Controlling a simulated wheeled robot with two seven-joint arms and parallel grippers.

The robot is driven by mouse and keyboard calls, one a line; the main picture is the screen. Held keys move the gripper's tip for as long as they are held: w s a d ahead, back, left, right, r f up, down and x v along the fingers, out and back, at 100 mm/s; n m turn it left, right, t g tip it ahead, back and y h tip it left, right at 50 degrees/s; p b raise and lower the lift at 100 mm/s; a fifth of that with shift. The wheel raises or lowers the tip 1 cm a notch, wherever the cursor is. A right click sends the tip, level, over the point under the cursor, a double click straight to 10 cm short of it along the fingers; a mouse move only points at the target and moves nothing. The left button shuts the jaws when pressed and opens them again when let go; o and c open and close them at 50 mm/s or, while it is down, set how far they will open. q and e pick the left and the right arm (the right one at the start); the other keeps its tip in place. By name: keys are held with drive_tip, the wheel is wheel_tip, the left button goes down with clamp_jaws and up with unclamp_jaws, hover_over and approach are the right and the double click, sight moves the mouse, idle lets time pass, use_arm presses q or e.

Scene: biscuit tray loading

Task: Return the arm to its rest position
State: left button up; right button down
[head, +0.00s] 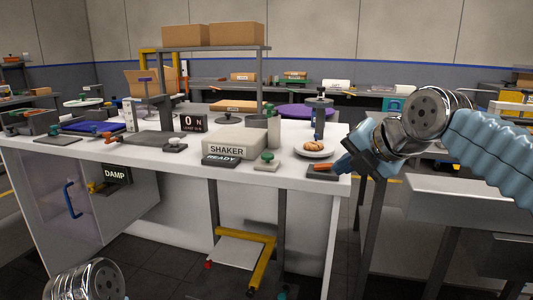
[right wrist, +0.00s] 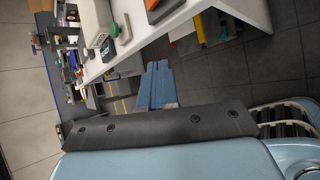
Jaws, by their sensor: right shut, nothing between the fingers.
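My right arm (head: 490,150) comes in from the right in the head view. Its blue gripper (head: 352,160) points left, beside the right end of the white table (head: 290,180). The gripper is shut and holds nothing. In the right wrist view the blue fingers (right wrist: 157,85) lie together, with floor and the table's edge beyond them. My left gripper is not in view; only a metallic joint of mine shows at the bottom left of the head view.
A white plate (head: 327,153) with biscuits (head: 314,146) and a dark block with an orange top (head: 322,171) sit near the table's right end, close to the gripper. The shaker box (head: 238,141) stands left of them. A grey bench (head: 465,188) lies below my right arm.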

drive_tip(key=w+a+f+m+g, duration=0.1)
drive_tip(key=w+a+f+m, duration=0.2)
drive_tip(key=f, duration=0.7)
drive_tip(key=w+f+m+g, duration=0.1)
drive_tip(key=w+f+m, duration=0.25)
drive_tip(key=f, duration=0.65)
drive_tip(key=s+a+f+m+g, duration=0.15)
drive_tip(key=f+m, duration=0.25)
drive_tip(key=f, duration=0.7)
drive_tip(key=s+f+m+g, duration=0.15)
drive_tip(key=f+m, duration=0.35)
drive_tip(key=f, duration=0.5)
drive_tip(key=s+f+m+g, duration=0.3)
drive_tip(key=s+f+m, duration=1.2)
drive_tip(key=s+f, duration=0.8)
drive_tip(key=shift+s+h, duration=0.3)
drive_tip(key=shift+s, duration=0.9)
drive_tip(key=shift+f, duration=0.1)
